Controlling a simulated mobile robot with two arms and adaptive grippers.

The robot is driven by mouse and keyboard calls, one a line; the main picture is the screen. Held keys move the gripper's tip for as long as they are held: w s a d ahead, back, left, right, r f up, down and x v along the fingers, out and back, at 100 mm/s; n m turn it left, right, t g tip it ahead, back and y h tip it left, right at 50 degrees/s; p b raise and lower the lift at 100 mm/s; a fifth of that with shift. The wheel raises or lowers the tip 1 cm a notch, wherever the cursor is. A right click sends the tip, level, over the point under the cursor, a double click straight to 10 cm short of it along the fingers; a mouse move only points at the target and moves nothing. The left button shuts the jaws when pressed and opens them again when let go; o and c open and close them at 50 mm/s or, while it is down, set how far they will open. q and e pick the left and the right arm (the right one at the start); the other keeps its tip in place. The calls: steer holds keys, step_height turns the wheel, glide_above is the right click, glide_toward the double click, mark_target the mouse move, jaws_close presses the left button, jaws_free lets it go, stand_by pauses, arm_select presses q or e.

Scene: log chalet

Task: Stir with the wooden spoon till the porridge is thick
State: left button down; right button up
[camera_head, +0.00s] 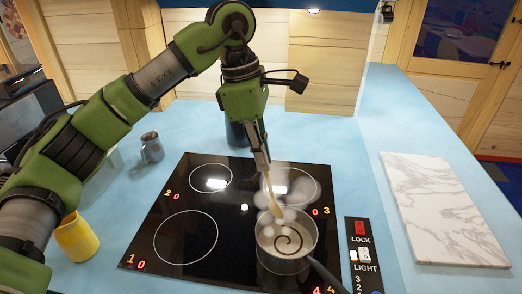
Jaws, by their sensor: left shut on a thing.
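A saucepan (287,262) stands on the front right ring of the black hob (152,262), its dark handle pointing to the lower right. Pale porridge with a dark spiral on its surface (296,247) fills it, and puffs of steam rise above. My left gripper (261,168) comes down from above, shut on the wooden spoon (274,202). The spoon slants down into the pan; its lower end is partly hidden by steam, so I cannot tell how deep it sits. My right gripper is not in view.
A panel (362,258) with LOCK and LIGHT lies right of the hob. A marble board (440,205) lies farther right. A yellow jug (77,240) and a grey mug (151,148) stand at left. A dark container (236,134) stands behind the hob. Blue counter (345,150) is free behind.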

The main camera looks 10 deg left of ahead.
arm_select(q)
steer(key=b, duration=0.3)
glide_above(273, 197)
steer(key=w+a, duration=0.1)
steer(key=a, duration=0.1)
steer(key=f, duration=0.5)
steer(key=shift+d+f, duration=0.15)
steer(key=shift+d, duration=0.05)
steer(key=f+b, duration=0.1)
steer(key=f, duration=0.1)
steer(key=d+f+b, duration=0.1)
steer(key=f+b, duration=0.3)
steer(key=f, duration=0.1)
steer(key=shift+w+d+f, duration=0.1)
steer(key=shift+d, duration=0.2)
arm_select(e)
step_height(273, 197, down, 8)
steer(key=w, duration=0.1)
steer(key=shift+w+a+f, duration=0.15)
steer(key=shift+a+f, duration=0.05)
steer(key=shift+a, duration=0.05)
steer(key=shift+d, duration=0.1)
